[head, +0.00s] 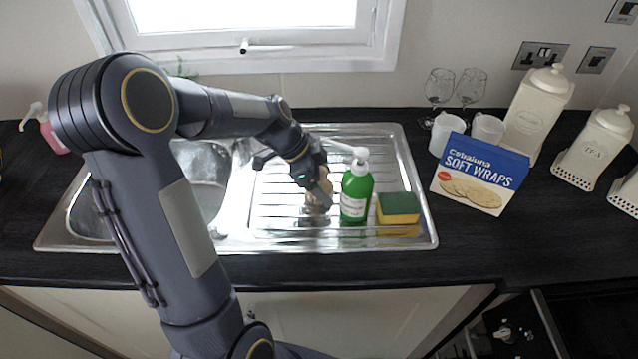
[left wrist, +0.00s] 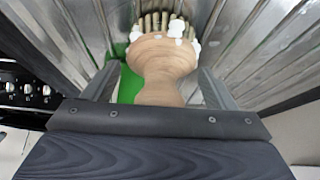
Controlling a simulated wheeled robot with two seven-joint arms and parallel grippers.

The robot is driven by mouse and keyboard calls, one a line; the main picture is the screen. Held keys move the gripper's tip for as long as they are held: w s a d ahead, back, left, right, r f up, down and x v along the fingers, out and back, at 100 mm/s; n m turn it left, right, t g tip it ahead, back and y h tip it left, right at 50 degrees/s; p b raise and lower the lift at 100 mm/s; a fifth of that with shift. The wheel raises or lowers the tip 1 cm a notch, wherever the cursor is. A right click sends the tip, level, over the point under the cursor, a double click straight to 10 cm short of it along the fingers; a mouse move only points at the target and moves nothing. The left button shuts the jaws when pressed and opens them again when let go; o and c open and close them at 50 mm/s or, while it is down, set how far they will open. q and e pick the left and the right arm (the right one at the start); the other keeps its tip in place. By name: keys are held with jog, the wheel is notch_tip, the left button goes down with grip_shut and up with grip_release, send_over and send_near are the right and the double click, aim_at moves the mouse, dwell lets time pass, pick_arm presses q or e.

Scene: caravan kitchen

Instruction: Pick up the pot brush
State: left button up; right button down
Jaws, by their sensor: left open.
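The pot brush has a wooden body and pale bristles. In the left wrist view the pot brush (left wrist: 165,62) lies between the two fingers of my left gripper (left wrist: 158,85), with white blobs near its bristles. The fingers are open, one on each side of the wood, with a gap visible at the right. In the head view my left gripper (head: 320,192) is over the draining board, just left of the green soap bottle (head: 356,192). The brush (head: 314,208) is mostly hidden there behind the gripper. My right gripper is not in view.
A green and yellow sponge (head: 398,208) sits right of the bottle on the steel draining board (head: 280,222). The sink bowl (head: 205,200) is to the left. A soft wraps box (head: 480,175), white mugs (head: 446,130) and glasses (head: 440,84) stand to the right.

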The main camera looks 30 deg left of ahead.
pick_arm(q)
jog(key=c, duration=1.1)
